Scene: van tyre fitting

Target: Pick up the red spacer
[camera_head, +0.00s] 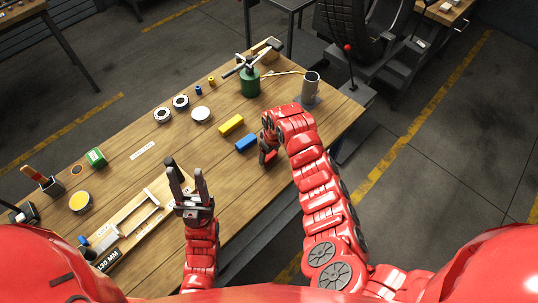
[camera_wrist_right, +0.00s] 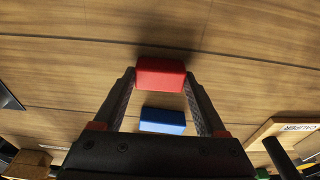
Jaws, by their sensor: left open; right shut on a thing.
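The red spacer (camera_wrist_right: 160,74) is a red block between the two fingertips of my right gripper (camera_wrist_right: 160,78) in the right wrist view. Both fingers touch its ends, so the gripper is shut on it. I cannot tell whether it is clear of the wooden table. In the head view my right gripper (camera_head: 266,154) is at the table's right part, beside the blue block, and the red spacer is hard to tell from the red arm. My left gripper (camera_head: 185,168) is open and empty, pointing up the picture over the table's front part.
A blue block (camera_head: 246,142) and a yellow block (camera_head: 231,124) lie left of my right gripper. Behind stand a green canister (camera_head: 250,82) and a grey metal cup (camera_head: 311,84). A wooden tray (camera_head: 128,213) lies at the front left. The table's middle is mostly clear.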

